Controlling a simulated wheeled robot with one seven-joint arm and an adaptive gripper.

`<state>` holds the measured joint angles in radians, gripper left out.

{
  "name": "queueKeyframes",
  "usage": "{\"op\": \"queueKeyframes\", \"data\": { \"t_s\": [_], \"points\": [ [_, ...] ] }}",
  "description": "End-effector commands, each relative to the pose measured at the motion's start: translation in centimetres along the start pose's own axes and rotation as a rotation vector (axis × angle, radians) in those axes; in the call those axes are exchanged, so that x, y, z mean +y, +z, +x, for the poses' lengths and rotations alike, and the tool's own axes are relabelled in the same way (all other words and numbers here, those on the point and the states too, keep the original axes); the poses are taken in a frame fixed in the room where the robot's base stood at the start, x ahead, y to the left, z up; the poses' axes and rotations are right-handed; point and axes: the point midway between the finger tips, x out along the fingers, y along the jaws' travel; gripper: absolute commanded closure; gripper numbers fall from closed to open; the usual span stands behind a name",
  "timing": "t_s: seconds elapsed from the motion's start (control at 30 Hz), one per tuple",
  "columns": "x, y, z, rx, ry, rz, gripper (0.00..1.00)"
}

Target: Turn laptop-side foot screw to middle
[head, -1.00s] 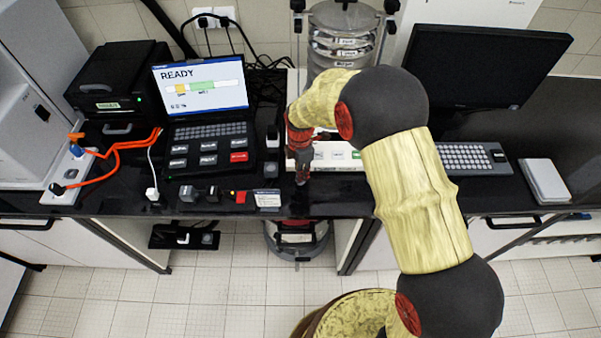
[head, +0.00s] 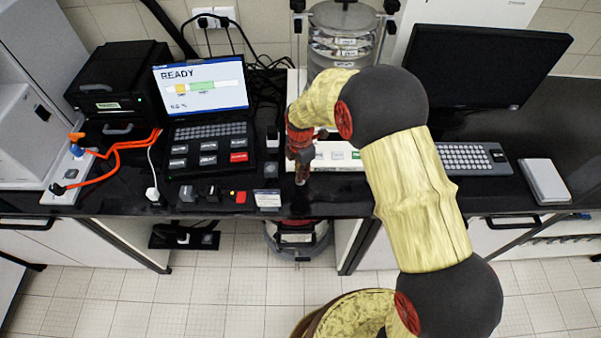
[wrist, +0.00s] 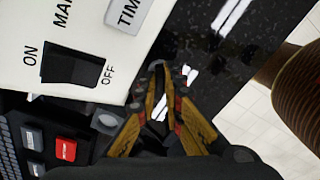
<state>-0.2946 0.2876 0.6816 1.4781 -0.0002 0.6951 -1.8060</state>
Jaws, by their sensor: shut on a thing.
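The white sieve shaker base (head: 338,161) stands on the black bench, with the clear sieve stack (head: 345,45) above it. In the wrist view its white panel (wrist: 60,25) shows a black ON/OFF switch (wrist: 72,66). My gripper (head: 302,180) points down at the base's front corner on the laptop side. In the wrist view my gripper (wrist: 167,82) has its fingers closed in beside the panel's edge. It is shut on the foot screw, which the fingers hide almost fully. The laptop (head: 203,90) shows READY over a bar with yellow and green parts.
Several small blocks and a red button (head: 240,197) lie along the bench's front edge left of my gripper. A small card (head: 267,199) stands close by it. A monitor (head: 485,65) and keyboard (head: 466,158) are at the right. Orange cables (head: 115,152) lie at the left.

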Motion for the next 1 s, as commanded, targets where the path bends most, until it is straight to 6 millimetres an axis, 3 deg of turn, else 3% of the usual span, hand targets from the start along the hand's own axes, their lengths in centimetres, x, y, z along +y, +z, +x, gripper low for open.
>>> {"op": "queueKeyframes", "data": {
  "t_s": [1.0],
  "points": [
    [0.17, 0.03, -0.17, -0.002, 0.003, -0.871, 1.00]
  ]
}}
